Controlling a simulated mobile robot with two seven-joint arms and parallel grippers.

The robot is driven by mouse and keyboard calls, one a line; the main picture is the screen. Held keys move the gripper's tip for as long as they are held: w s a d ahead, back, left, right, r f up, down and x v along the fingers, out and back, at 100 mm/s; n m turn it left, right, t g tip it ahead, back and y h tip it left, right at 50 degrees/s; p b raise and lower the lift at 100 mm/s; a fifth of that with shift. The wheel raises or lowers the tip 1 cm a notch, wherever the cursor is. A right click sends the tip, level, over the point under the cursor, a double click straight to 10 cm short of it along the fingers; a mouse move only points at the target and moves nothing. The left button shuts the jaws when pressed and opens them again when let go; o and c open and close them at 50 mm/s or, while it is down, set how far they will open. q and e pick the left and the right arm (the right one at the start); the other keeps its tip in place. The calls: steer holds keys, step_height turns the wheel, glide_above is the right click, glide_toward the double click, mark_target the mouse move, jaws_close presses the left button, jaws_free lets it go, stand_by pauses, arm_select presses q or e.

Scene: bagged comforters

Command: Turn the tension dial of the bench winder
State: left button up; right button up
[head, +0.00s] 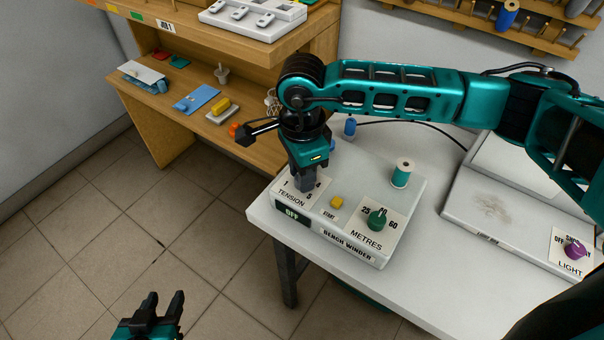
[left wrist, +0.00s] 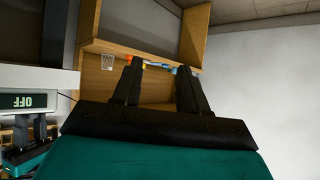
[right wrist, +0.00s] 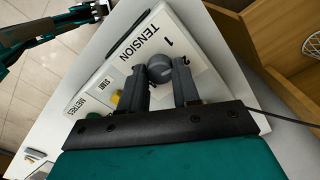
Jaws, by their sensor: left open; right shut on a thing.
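The bench winder (head: 362,180) is a pale box on the white table, with a display reading OFF (head: 292,214). Its TENSION dial is a round dark grey knob (right wrist: 160,66) on a white plate with numbers; in the head view the gripper hides most of it. My right gripper (head: 305,184) points down from above and is shut on the tension dial, one finger on each side, as the right wrist view (right wrist: 160,72) shows. My left gripper (head: 163,302) is open and empty, low over the floor left of the table. The dial's pointer direction cannot be told.
The winder also carries a yellow START button (head: 337,202), a green METRES dial (head: 377,219) and a teal thread spool (head: 401,173). A light box with a purple dial (head: 575,251) stands at the right. A wooden bench (head: 250,130) with small items stands behind.

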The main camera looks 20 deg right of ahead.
steer(key=shift+m+b, duration=0.35)
steer(key=shift+m, duration=0.55)
steer(key=m+b, duration=0.1)
steer(key=m, duration=0.1)
steer(key=shift+m, duration=1.3)
steer(key=m+b, duration=0.1)
steer(key=m, duration=0.2)
steer(key=shift+m, duration=0.3)
steer(key=shift+m+b, duration=0.3)
steer(key=shift+m, duration=0.9)
arm_select(q)
steer(key=shift+w+d+f+h, duration=0.35)
steer(key=shift+d+f+h, duration=0.05)
steer(key=shift+d+f, duration=0.4)
arm_select(e)
steer(key=shift+m, duration=1.1)
steer(key=o, duration=1.1)
steer(key=shift+c, duration=0.2)
